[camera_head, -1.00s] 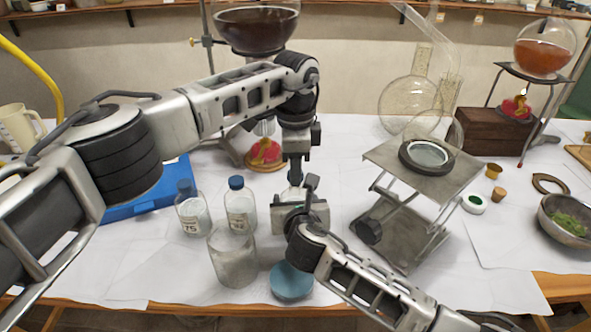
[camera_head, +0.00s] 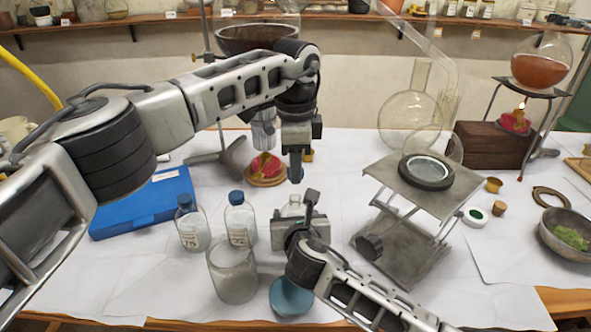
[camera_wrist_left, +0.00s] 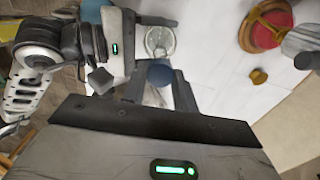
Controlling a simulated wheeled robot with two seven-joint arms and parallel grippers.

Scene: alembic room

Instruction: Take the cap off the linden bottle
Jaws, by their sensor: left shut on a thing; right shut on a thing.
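A small clear bottle (camera_head: 292,208) stands in the grasp of my right gripper (camera_head: 299,226), its top uncovered; its label is hidden, so I cannot read whether it is linden. The left wrist view shows the bottle's round top (camera_wrist_left: 160,41) from above, with my right gripper (camera_wrist_left: 128,52) beside it. My left gripper (camera_head: 296,172) is above the bottle, pointing down. In the left wrist view a blue cap (camera_wrist_left: 160,73) sits between the fingers of my left gripper (camera_wrist_left: 158,90), shut on it, apart from the bottle. The head view hides the cap.
Two blue-capped bottles (camera_head: 192,226) (camera_head: 240,222) and a glass beaker (camera_head: 232,272) stand left of the right gripper. A blue round dish (camera_head: 291,297) is in front. A metal lab jack (camera_head: 412,190) stands close on the right. A burner (camera_head: 265,169) is behind.

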